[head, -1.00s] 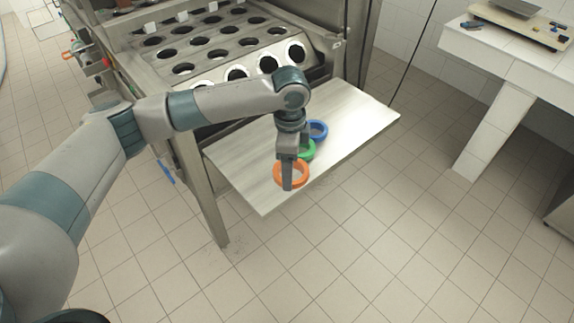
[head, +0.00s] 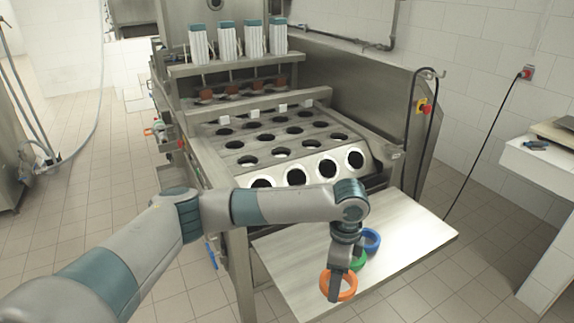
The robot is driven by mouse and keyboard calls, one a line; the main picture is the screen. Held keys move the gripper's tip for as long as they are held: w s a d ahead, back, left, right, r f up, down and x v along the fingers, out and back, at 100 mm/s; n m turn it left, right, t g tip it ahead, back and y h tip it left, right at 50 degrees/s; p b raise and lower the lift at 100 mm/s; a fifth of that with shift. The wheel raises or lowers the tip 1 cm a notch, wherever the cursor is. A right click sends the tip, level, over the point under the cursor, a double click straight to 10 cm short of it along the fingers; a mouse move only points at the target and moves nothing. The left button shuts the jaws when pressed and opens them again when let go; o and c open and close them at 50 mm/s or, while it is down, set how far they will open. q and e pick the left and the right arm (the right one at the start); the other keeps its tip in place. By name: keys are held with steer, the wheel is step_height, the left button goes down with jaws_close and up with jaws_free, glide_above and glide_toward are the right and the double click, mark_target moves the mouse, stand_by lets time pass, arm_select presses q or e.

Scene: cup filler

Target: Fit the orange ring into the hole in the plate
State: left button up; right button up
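The orange ring (head: 351,291) is at the front edge of the pale board in the head view. My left gripper (head: 336,292) points down at the ring, with a finger overlapping its near left part. Whether the fingers are closed on the ring cannot be told. The metal plate (head: 270,136) of the machine, with several dark round holes, lies behind my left arm. Its sloped front row has several holes with bright rims, such as the rightmost hole (head: 355,159). My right gripper is not in view.
A green ring (head: 359,262) and a blue ring (head: 373,238) lie on the pale board (head: 415,231) behind the orange ring, close to my gripper. Several white-and-teal cylinders (head: 227,43) stand on the machine's upper shelf. A white table (head: 540,160) is at right.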

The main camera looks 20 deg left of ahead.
arm_select(q)
steer(key=s+a+r+n, duration=0.8)
steer(key=s+a+n, duration=0.2)
steer(key=s+n, duration=0.3)
steer(key=n, duration=0.3)
steer(key=shift+s+r+n+b, duration=0.15)
steer(key=shift+s+n+b, duration=0.1)
steer(key=shift+n+b, duration=0.15)
